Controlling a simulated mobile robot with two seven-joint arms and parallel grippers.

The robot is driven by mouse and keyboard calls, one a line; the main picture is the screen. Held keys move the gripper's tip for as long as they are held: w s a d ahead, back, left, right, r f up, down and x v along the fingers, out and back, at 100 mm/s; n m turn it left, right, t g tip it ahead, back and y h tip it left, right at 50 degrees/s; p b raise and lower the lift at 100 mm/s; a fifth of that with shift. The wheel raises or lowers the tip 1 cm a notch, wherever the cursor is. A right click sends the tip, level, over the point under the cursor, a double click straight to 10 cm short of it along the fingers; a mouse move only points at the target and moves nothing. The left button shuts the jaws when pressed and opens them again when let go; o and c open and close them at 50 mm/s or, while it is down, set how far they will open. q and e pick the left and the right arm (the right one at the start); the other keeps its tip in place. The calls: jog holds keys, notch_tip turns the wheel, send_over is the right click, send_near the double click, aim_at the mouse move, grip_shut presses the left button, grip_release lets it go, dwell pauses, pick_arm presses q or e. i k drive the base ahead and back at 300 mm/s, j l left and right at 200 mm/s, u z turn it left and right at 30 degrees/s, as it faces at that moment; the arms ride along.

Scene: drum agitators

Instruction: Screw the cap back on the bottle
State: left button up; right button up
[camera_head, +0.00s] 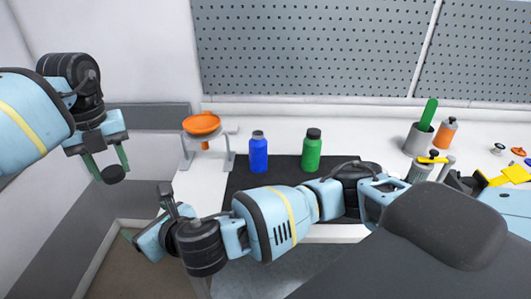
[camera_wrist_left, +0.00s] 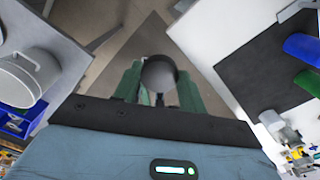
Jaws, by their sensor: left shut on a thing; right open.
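My left gripper (camera_head: 106,166) is at the left in the head view, shut on a dark round cap (camera_head: 114,174). In the left wrist view the cap (camera_wrist_left: 158,73) shows as a grey disc between the green fingers, above the floor. A blue bottle (camera_head: 258,155) with a greyish top and a green bottle (camera_head: 311,152) with a black top stand upright on the black mat (camera_head: 238,180), well right of the cap. Whether the blue bottle's top is a cap or a bare neck is unclear. My right gripper (camera_head: 130,237) is open at lower left, partly hidden by its own wrist.
An orange bowl (camera_head: 201,123) sits on a white stand left of the mat. A grey cup (camera_head: 417,140) with a green object and an orange bottle (camera_head: 446,132) stand at right. My right arm crosses the table's front. A white bucket (camera_wrist_left: 28,76) stands at left in the wrist view.

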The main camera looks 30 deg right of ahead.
aim_at(258, 144)
jog(key=l, duration=0.65)
jog(key=i+l, duration=0.15)
jog(key=l, duration=1.2)
